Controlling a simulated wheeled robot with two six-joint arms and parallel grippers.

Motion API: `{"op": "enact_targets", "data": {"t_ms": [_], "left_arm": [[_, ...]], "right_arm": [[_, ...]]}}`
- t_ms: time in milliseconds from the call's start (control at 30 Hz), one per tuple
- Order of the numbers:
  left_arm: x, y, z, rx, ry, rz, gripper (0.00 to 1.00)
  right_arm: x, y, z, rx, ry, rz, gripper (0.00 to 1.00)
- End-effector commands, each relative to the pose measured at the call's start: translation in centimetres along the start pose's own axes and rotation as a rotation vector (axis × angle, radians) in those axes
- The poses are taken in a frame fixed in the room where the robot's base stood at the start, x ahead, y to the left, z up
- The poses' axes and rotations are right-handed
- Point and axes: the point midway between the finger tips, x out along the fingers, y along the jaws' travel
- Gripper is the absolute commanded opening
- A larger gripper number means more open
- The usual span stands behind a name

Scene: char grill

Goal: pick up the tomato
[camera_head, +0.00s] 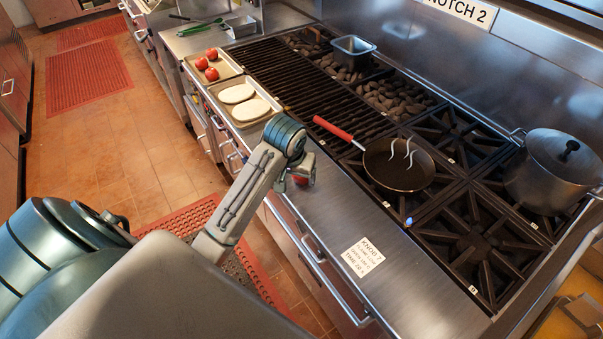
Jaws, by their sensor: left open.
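Several red tomatoes (211,54) lie on a metal tray (228,66) on the counter at the upper left. My left gripper (302,176) is over the front edge of the steel counter, in front of the grill and well apart from that tray. It is open. A small round red thing, perhaps a tomato (300,181), shows at its fingers. It is partly hidden, and I cannot tell whether the fingers touch it. My right gripper is out of view.
A second tray (268,118) holds two pale flat rounds. A frying pan (398,165) with a red handle sits on the burners, and a lidded pot (553,172) stands at the right. A small metal container (352,50) rests on the grill. The front counter strip is mostly clear.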

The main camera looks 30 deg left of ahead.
Motion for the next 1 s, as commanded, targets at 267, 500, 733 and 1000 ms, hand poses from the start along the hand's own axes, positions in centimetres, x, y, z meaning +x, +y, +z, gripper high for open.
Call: {"op": "enact_targets", "data": {"t_ms": [267,500,733,1000], "left_arm": [[-2.4,-0.6,-5.3,-0.09,-0.01,-0.005,0.78],[0.6,-0.6,-5.5,-0.094,-0.016,-0.004,0.78],[2.9,-0.6,-5.5,-0.095,-0.012,-0.005,0.78],[6.0,-0.2,-5.3,-0.094,-0.015,-0.005,0.78]], "right_arm": [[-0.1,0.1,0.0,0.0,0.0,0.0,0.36],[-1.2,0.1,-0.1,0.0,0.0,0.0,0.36],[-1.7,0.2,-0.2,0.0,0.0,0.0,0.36],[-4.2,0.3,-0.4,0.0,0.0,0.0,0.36]]}}
